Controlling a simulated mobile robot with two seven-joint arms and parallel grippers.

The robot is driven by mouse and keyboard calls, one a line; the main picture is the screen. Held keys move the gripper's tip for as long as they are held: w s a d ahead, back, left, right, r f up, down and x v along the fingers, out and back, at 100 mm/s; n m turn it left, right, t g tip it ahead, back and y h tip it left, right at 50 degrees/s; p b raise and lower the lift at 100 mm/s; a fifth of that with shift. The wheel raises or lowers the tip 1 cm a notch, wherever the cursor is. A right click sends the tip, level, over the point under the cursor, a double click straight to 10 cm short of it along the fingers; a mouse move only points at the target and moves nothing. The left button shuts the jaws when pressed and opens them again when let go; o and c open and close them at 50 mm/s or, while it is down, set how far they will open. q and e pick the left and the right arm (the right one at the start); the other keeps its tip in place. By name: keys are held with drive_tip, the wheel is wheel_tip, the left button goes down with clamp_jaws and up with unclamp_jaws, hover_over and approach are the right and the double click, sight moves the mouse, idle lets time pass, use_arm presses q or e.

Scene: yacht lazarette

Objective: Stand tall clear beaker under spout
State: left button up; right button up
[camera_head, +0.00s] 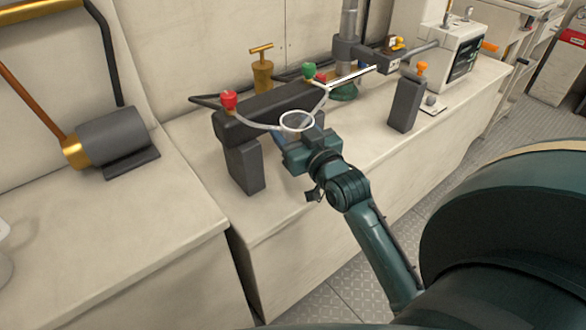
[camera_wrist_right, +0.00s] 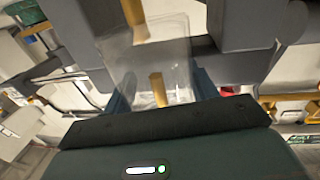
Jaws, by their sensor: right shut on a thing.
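The tall clear beaker (camera_head: 297,121) shows its pale round rim in the head view, in front of the dark grey manifold (camera_head: 262,112). My right gripper (camera_head: 296,146) is shut on the beaker. In the right wrist view the see-through beaker (camera_wrist_right: 150,60) stands between the two fingers (camera_wrist_right: 163,92). I cannot tell which part is the spout, or whether the beaker's base touches the bench. My left gripper is not in view.
A brass valve (camera_head: 262,70) stands behind the manifold. A grey post with an orange knob (camera_head: 406,100) and a white monitor (camera_head: 452,58) stand to the right on the bench (camera_head: 375,140). A grey cylinder (camera_head: 110,138) lies on the left bench.

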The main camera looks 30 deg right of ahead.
wheel_tip(320, 180, down, 5)
drive_tip(key=shift+f+b, duration=0.2)
drive_tip(key=shift+b, duration=0.2)
wheel_tip(320, 180, down, 3)
drive_tip(key=shift+f+b, duration=0.1)
drive_tip(key=shift+b, duration=0.3)
drive_tip(key=shift+f, duration=0.35)
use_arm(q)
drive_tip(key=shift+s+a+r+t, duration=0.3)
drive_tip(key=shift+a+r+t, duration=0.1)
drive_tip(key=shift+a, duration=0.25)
use_arm(e)
drive_tip(key=shift+f, duration=0.1)
drive_tip(key=o, duration=1)
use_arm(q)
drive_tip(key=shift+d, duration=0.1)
use_arm(e)
drive_tip(key=shift+o, duration=0.2)
